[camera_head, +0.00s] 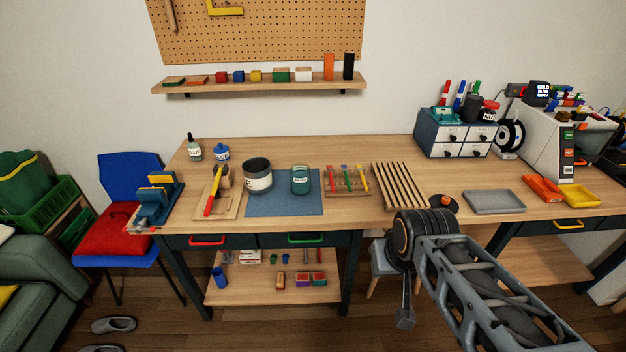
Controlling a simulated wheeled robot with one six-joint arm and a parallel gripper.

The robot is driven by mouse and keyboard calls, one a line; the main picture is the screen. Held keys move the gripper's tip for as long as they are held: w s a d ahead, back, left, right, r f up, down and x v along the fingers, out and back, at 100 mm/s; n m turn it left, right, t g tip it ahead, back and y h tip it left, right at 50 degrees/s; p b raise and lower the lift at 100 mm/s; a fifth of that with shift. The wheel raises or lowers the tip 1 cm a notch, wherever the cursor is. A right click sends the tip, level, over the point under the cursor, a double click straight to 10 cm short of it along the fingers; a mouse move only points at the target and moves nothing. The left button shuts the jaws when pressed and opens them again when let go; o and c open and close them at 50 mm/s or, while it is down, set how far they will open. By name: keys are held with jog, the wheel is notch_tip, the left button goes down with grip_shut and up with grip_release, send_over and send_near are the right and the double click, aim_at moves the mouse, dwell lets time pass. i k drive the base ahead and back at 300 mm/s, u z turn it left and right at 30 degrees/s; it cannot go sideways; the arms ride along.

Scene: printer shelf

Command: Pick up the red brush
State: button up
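A slim red brush (332,180) stands at the left end of a small wooden rack (348,193) on the workbench. My arm reaches in from the lower right. What looks like my gripper (405,317) hangs below the arm's dark joint, in front of the bench and well to the right of and below the red brush. It is small and dark; its fingers cannot be made out.
A slatted wooden rack (398,187) stands right of the brushes. A teal jar (300,180), a dark can (257,176) and a blue mat (285,207) lie to the left. A grey tray (494,202) is at right. Drawer handles jut from the bench front.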

aim_at(330, 168)
jog(key=z, duration=0.1)
jog(key=k, duration=0.5)
jog(key=u, duration=1.1)
jog(key=i, duration=1.35)
jog(key=z, duration=1.05)
jog(key=i, duration=0.25)
jog(key=z, duration=0.15)
